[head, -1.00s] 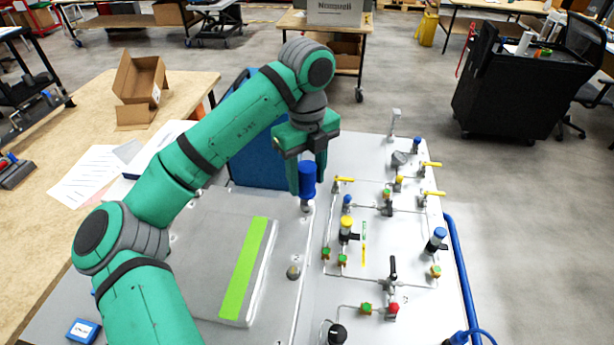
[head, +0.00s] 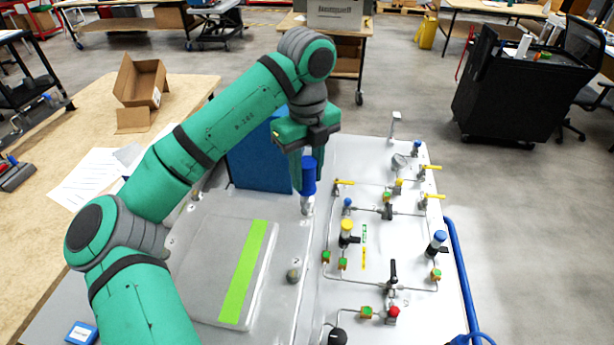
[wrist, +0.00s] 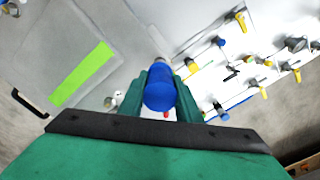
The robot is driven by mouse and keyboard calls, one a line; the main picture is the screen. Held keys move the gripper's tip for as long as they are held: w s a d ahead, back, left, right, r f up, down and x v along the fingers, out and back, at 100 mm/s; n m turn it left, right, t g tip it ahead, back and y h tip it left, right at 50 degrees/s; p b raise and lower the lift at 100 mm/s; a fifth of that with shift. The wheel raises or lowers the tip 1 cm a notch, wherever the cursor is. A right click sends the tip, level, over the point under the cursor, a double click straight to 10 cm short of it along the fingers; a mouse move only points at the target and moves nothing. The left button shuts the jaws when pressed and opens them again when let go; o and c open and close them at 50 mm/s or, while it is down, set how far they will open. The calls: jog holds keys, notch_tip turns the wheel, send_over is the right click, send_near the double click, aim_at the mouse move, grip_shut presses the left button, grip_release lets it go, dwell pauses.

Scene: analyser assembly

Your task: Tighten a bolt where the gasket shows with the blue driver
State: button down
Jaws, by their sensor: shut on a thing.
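My gripper (head: 301,178) is shut on the blue driver (head: 309,172), which hangs nearly upright with its grey lower end close to the panel. Whether that end touches a bolt cannot be told. In the wrist view, the blue driver (wrist: 159,91) sits between both fingers of my gripper (wrist: 160,88). A grey flat cover (head: 205,285) with a bright green strip (head: 243,270) lies on the panel, left of the driver. A small dark-topped knob or bolt head (head: 293,275) stands right of the cover. Which bolt has gasket showing is too small to tell.
To the right, a white board (head: 400,255) carries thin pipes, yellow-handled valves and several coloured fittings. A blue box-like panel (head: 258,160) stands behind my gripper. A wooden table (head: 60,235) with papers and an open carton (head: 140,82) is at left.

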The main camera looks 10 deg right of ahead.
aim_at(307, 162)
jog(key=shift+r, duration=2)
